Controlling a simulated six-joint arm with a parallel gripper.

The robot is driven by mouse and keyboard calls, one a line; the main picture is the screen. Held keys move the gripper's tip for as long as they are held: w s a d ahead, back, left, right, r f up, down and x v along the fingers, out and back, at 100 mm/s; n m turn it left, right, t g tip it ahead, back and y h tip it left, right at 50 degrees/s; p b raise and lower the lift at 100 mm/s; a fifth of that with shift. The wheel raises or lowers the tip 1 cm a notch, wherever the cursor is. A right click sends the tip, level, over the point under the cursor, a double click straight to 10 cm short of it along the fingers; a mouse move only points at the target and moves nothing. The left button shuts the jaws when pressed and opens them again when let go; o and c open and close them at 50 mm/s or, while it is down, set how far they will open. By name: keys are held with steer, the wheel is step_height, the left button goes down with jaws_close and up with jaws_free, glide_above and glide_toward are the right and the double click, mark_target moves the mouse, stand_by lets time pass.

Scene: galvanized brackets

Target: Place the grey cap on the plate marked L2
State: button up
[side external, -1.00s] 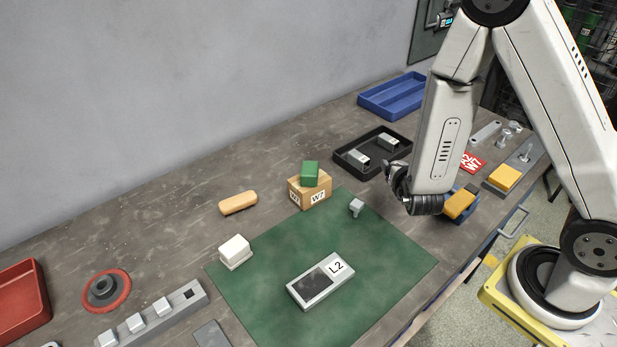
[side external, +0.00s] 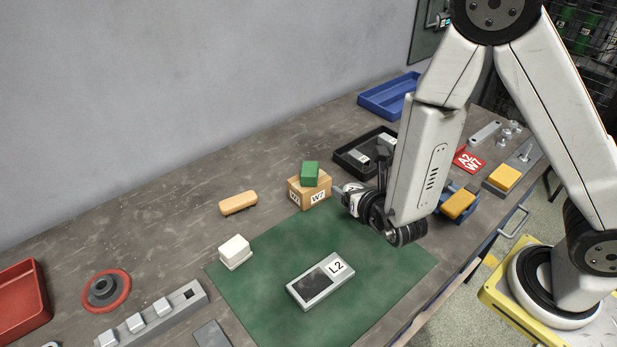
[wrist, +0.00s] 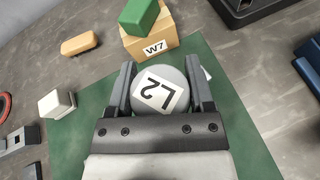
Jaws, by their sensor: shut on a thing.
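My gripper (wrist: 160,68) is shut on a round grey cap (wrist: 161,92), which has a white label marked L2 and sits between the two fingers in the wrist view. In the side view my gripper (side external: 343,191) is above the far right part of the green mat, close to the wooden block; the cap is small and partly hidden there. The plate marked L2 (side external: 318,281) lies flat on the mat, a grey slab with a dark patch and a white label. It is well apart from my gripper, towards the front of the mat.
A wooden block marked W7 (side external: 309,190) with a green block (side external: 310,170) on top stands at the mat's far edge. A white block (side external: 235,250) is at the mat's left edge. A black tray (side external: 352,156) is behind my gripper. The mat (side external: 260,290) around the plate is clear.

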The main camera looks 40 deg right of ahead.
mark_target(304, 283)
steer(key=s+a+n+y, duration=0.2)
steer(key=a+n+y, duration=0.1)
steer(key=a, duration=0.5)
steer(key=s+a+n+y, duration=0.3)
steer(key=a+y, duration=0.1)
steer(key=a, duration=0.4)
steer(key=shift+s+a+r, duration=0.15)
steer(key=shift+a, duration=0.25)
steer(key=shift+f, duration=2)
steer(key=shift+f, duration=0.1)
steer(key=shift+f, duration=1.9)
steer(key=shift+f, duration=0.1)
steer(key=o, duration=1.3)
